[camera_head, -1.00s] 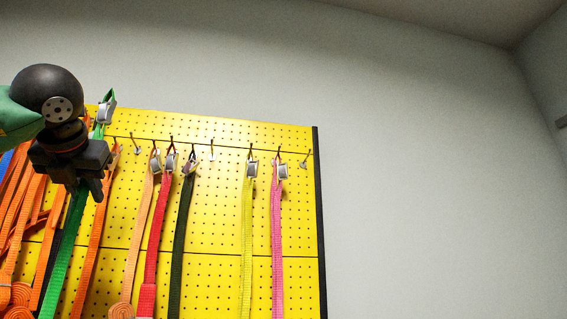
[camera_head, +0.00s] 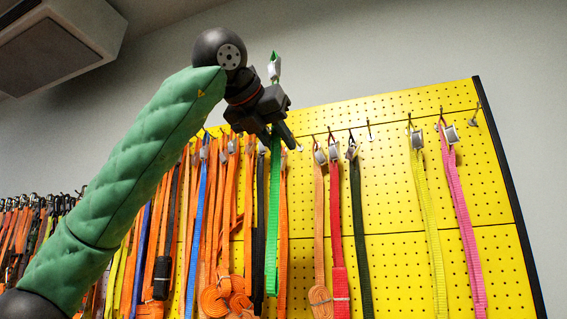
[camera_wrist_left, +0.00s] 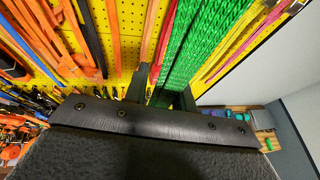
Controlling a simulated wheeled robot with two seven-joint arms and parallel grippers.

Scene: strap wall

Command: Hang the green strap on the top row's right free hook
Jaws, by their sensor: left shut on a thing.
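My left gripper (camera_head: 277,136) is shut on the green strap (camera_head: 273,215). The strap's metal buckle (camera_head: 274,69) stands up above the jaws and its webbing hangs straight down below them. The green webbing also fills the middle of the left wrist view (camera_wrist_left: 190,50). The gripper is in front of the yellow pegboard (camera_head: 400,270), left of the bare hooks. One bare hook (camera_head: 369,129) is between the dark green and yellow straps. Another bare hook (camera_head: 473,115) is right of the pink strap, near the board's right edge. My right gripper is out of view.
Orange, red (camera_head: 334,210), dark green (camera_head: 361,230), yellow (camera_head: 428,220) and pink (camera_head: 463,220) straps hang on the board. Many more straps crowd the left. A black edge (camera_head: 505,190) ends the board at right, with plain wall beyond. A ceiling unit (camera_head: 60,45) is at upper left.

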